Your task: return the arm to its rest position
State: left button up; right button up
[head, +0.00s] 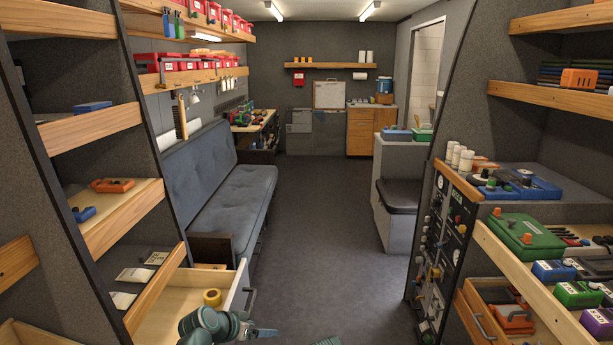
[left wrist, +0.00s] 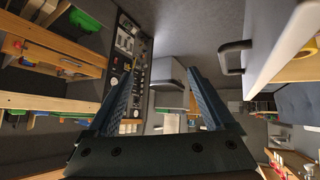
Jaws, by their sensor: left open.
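My left arm shows at the bottom of the head view, in front of the open drawer (head: 180,305). My left gripper (head: 262,333) is at the bottom edge there, low and just right of the drawer front. In the left wrist view the two fingers of my left gripper (left wrist: 160,90) stand wide apart with nothing between them. The drawer handle (left wrist: 233,57) is to the right of the fingers, apart from them. A small teal piece at the bottom edge of the head view may be part of my right arm; its gripper does not show.
A yellow roll (head: 212,298) sits in the drawer. Shelves (head: 120,215) rise on the left, with a grey bench (head: 225,200) behind. A control panel (head: 435,245) and a shelf with coloured boxes (head: 540,280) stand on the right. The aisle floor (head: 330,235) is clear.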

pick_arm(q)
jog(key=s+d+g+y+p, duration=0.3)
jog(key=s+g, duration=0.1)
jog(key=s, duration=0.6)
jog(key=s+d+n+g+y+p, duration=0.1)
jog(key=s+d+g+y+p, duration=0.2)
jog(key=s, duration=0.7)
jog(key=shift+s+d+g+y, duration=0.35)
jog(key=shift+d+g+y, duration=0.05)
jog(key=shift+g, duration=0.2)
